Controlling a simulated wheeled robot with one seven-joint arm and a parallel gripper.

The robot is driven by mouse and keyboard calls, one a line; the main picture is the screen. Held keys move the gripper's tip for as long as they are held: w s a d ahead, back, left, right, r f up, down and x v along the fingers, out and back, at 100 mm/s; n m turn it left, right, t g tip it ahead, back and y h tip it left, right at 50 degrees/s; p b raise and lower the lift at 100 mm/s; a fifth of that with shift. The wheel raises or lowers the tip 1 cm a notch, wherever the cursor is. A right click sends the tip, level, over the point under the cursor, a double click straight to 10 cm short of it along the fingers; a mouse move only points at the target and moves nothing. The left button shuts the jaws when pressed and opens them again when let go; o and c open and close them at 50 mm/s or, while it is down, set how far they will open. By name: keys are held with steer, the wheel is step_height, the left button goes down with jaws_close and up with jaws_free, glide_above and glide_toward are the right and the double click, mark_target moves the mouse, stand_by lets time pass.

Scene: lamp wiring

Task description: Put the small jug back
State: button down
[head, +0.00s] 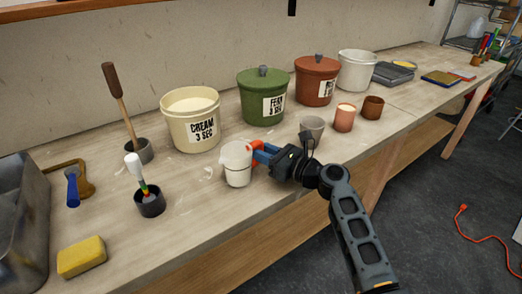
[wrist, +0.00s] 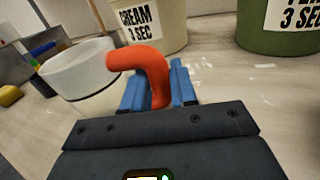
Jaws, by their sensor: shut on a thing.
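The small white jug (head: 237,168) with a red handle is upright in front of the cream bucket (head: 192,125) in the head view. My gripper (head: 260,155) comes from the right and is shut on the red handle. In the wrist view the blue fingers of my gripper (wrist: 158,90) sit on both sides of the red handle, and the white jug (wrist: 75,72) shows at the left. I cannot tell whether the jug's base touches the bench.
The bench (head: 190,225) also holds a green crock (head: 263,85), a brown crock (head: 317,72), a grey cup (head: 312,127), a pink cup (head: 344,118), a brush in a dark pot (head: 150,203) and a yellow sponge (head: 81,257).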

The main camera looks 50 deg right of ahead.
steer(key=shift+f, duration=0.15)
steer(key=c, duration=0.9)
jaws_free()
steer(key=shift+f+b, duration=0.1)
steer(key=shift+b, duration=0.35)
steer(key=s, duration=0.4)
steer(key=s+b, duration=0.1)
steer(key=s, duration=0.3)
steer(key=s+d, duration=0.1)
steer(key=s, duration=0.3)
steer(key=shift+d+b, duration=0.1)
steer(key=shift+b, duration=0.25)
